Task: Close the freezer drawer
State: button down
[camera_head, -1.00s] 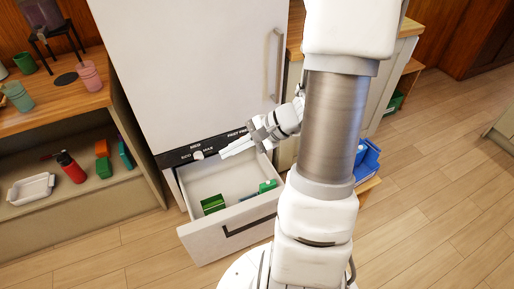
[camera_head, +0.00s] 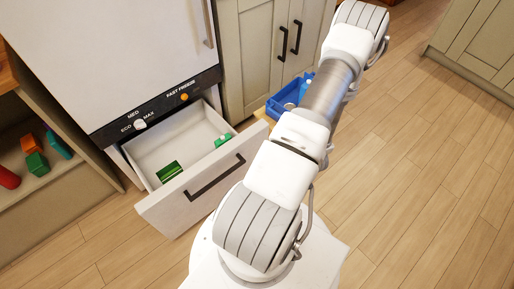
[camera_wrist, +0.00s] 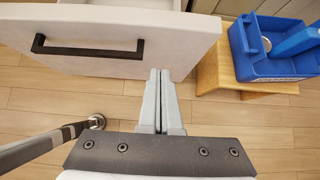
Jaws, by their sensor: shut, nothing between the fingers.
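The freezer drawer (camera_head: 222,184) is pulled out from the bottom of the white fridge-freezer (camera_head: 112,58). It has a dark bar handle (camera_head: 216,177) on its front. Inside lie a green box (camera_head: 169,172) and another green item (camera_head: 223,140). In the wrist view the drawer front (camera_wrist: 110,62) and its handle (camera_wrist: 88,49) fill the upper left. My gripper (camera_wrist: 159,74) is shut and empty, its fingertips by the lower edge of the drawer front, right of the handle; I cannot tell whether they touch it. In the head view my gripper is hidden behind my arm.
A blue crate (camera_head: 285,97) sits on a low wooden stool, also seen in the wrist view (camera_wrist: 244,68), right of the drawer. Cabinets (camera_head: 262,54) stand behind. A shelf with coloured items (camera_head: 37,163) is at left. The wooden floor (camera_head: 400,190) at right is clear.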

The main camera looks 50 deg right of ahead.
aim_at(246, 143)
jog(key=b+x, duration=0.1)
jog(key=x, duration=0.2)
jog(key=w+r+b+x, duration=0.1)
jog(key=x, duration=0.3)
jog(key=b+x, duration=0.1)
jog(key=x, duration=0.3)
jog(key=shift+w+d, duration=0.15)
jog(key=shift+w, duration=0.25)
jog(key=shift+w+d+r, duration=0.1)
jog(key=shift+w, duration=0.4)
jog(key=shift+w+d, duration=0.1)
